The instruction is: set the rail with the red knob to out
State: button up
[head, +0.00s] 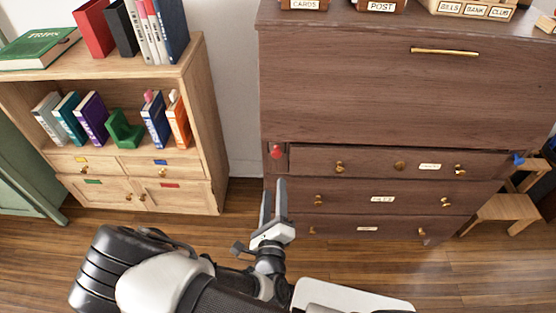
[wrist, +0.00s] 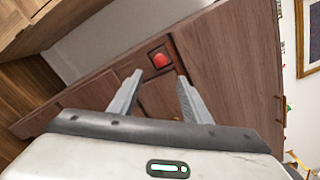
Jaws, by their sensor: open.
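The red knob (head: 277,151) is at the left end of the top drawer row on the dark wooden desk. It sits on the front end of a narrow rail (head: 282,163), and the rail's end looks about level with the desk front. In the wrist view the red knob (wrist: 160,59) shows beyond the fingertips, between them and slightly above. My gripper (head: 273,184) is open and empty, below and in front of the knob, apart from it. Its two fingers also show in the wrist view (wrist: 160,80). A blue knob (head: 517,159) is at the right end of the same row.
A light wooden bookcase (head: 195,130) with books stands to the left, with a gap of bare wall and floor between it and the desk. Drawers with brass knobs (head: 340,167) lie right of the rail.

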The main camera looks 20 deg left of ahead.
aim_at(277, 156)
jog(key=b+x, duration=0.2)
jog(key=x, duration=1.1)
jog(key=shift+d+r, duration=0.1)
grip_shut()
